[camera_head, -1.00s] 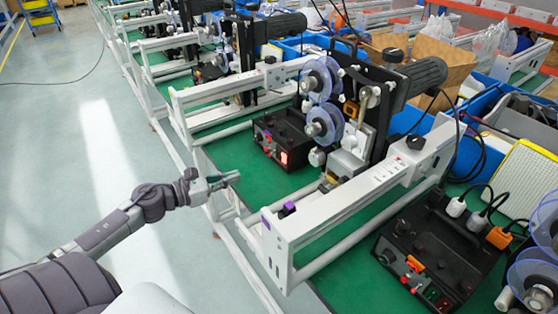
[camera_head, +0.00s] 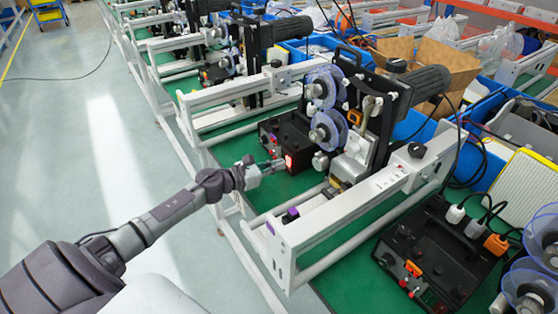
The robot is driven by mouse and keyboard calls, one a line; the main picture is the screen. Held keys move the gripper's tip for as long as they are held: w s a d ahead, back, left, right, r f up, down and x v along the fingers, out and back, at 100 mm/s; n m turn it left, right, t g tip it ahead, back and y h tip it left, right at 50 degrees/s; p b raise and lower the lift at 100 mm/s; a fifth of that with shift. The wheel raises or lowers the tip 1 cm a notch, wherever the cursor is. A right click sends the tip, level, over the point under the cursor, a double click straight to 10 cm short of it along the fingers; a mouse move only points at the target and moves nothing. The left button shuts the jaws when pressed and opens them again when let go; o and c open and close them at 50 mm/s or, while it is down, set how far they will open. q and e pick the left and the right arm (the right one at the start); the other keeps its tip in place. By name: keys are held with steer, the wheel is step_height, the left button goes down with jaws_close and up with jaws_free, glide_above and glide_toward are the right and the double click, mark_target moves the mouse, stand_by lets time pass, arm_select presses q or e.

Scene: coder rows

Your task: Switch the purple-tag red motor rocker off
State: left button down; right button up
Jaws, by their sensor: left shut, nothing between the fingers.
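The red rocker (camera_head: 288,162) glows on the front of a black control box (camera_head: 275,130) on the green bench top. A purple tag (camera_head: 270,229) marks the near end of the white frame beside it. My left gripper (camera_head: 276,167) is shut and empty, its fingertips just left of the rocker and pointing at it. I cannot tell whether they touch it. My right gripper is not in view.
A machine with clear blue reels (camera_head: 322,90) stands right behind the box. The white frame rail (camera_head: 340,210) runs in front of it. Another black control box (camera_head: 435,250) sits at lower right.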

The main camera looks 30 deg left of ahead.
arm_select(q)
steer(key=shift+w+d, duration=0.15)
steer(key=shift+w, duration=0.2)
